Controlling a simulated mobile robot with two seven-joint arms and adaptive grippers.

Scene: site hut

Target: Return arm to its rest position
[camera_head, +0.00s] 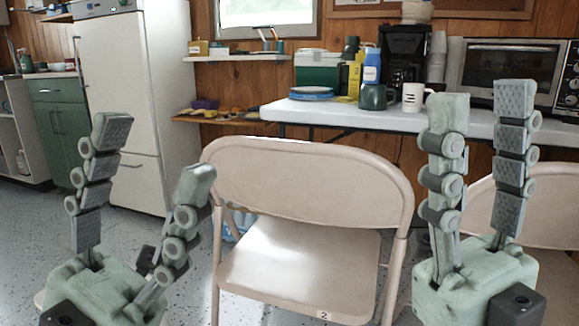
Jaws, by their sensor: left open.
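My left gripper (154,152) is at the lower left in the head view. Its two segmented grey-green fingers point up and are spread wide apart, with nothing between them. My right gripper (481,104) is at the lower right, with its two fingers upright, roughly parallel and apart. Nothing is held between them. The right fingers overlap the view of the table behind. Both palms show at the bottom; the arms behind them are mostly out of view.
A beige folding chair (300,170) stands between my grippers, with another chair (550,190) behind the right one. A white table (440,122) behind holds mugs, a coffee maker (404,65) and a toaster oven (511,65). A white fridge (125,90) stands back left.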

